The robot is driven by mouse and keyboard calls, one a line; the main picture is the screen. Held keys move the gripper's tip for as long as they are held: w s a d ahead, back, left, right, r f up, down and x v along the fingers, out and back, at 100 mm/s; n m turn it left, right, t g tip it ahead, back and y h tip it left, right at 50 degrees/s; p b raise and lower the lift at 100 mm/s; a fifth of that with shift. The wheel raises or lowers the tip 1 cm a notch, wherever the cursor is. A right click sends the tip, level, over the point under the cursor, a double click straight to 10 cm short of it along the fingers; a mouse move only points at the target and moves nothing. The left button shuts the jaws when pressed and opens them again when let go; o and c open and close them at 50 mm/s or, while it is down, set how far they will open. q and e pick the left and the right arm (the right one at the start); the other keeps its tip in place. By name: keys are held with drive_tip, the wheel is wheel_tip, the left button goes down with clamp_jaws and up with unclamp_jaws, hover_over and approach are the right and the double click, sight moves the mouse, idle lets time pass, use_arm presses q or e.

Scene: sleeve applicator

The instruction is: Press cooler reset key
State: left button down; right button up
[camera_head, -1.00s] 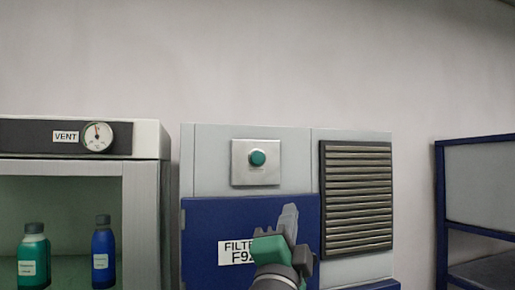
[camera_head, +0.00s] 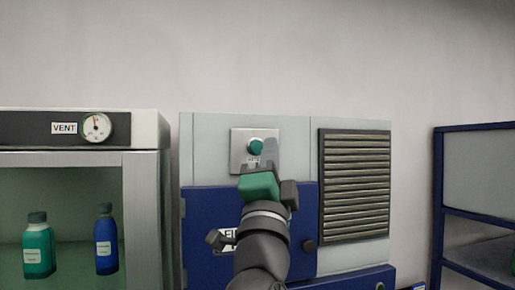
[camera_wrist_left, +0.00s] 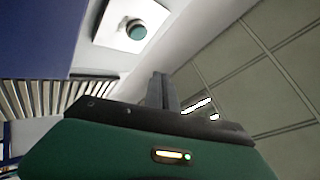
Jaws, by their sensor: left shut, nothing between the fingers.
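The reset key is a round teal button (camera_head: 255,146) on a pale square plate (camera_head: 238,150), set in the upper grey panel of the cooler cabinet (camera_head: 215,160). Lettering under the button is partly hidden by my gripper. My left gripper (camera_head: 269,152) is shut and empty, its fingertips pointing up just right of the button in the head view. In the left wrist view the button (camera_wrist_left: 136,30) and plate (camera_wrist_left: 108,24) show at upper left, and the fingers (camera_wrist_left: 160,88) appear apart from them. My right gripper is not in view.
A slatted vent (camera_head: 354,185) is right of the button. A blue door (camera_head: 200,230) with a partly hidden label lies below. At left, a cabinet with a VENT gauge (camera_head: 96,127) holds a green bottle (camera_head: 39,248) and a blue bottle (camera_head: 106,240). A blue-framed rack (camera_head: 438,200) stands at right.

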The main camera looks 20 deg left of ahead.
sight(257, 147)
use_arm(q)
drive_tip(key=w+a, duration=0.3)
drive_tip(key=w, duration=0.2)
drive_tip(key=shift+w+a+p, duration=0.2)
drive_tip(key=shift+a+p, duration=0.15)
drive_tip(key=shift+p, duration=0.05)
drive_tip(key=shift+s, duration=0.1)
drive_tip(key=shift+d, duration=0.1)
idle(1.5)
drive_tip(key=shift+w+a, duration=0.25)
drive_tip(key=shift+w, duration=0.1)
